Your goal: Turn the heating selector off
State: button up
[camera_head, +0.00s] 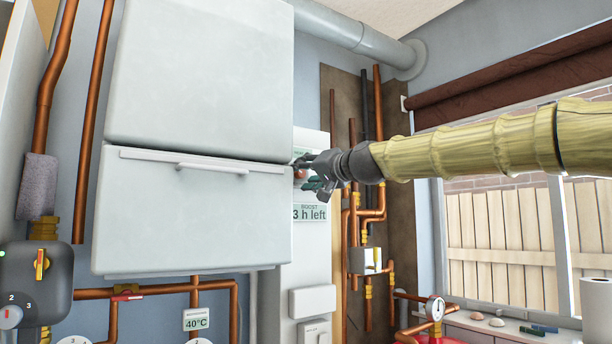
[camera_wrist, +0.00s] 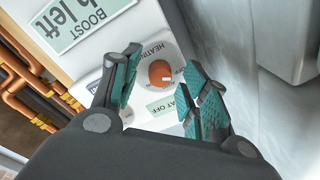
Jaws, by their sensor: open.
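The heating selector is a round orange knob (camera_wrist: 160,74) on a white dial plate, with "HEATING" lettered beside it. A pale green label (camera_wrist: 160,107) ending in "AT OFF" sits just below it in the wrist view. A small pale mark shows at the knob's right side; its exact setting is unclear. My gripper (camera_wrist: 164,72) is open, with teal-padded fingers on either side of the knob; I cannot tell whether they touch it. In the head view, my gripper (camera_head: 312,172) is at the white panel and hides most of the knob (camera_head: 300,174).
A large white cabinet (camera_head: 190,215) stands close left of my gripper. A "BOOST 3 h left" label (camera_head: 310,213) is below it on the panel. Copper pipes (camera_head: 377,115) run just right. A window (camera_head: 510,220) and counter are further right.

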aim_at(299, 150)
jog(key=r, duration=0.7)
jog(key=shift+w+d, duration=0.1)
jog(key=shift+w, duration=0.2)
jog(key=r, duration=0.3)
jog(key=shift+s, duration=0.3)
jog(key=shift+w+f, duration=0.1)
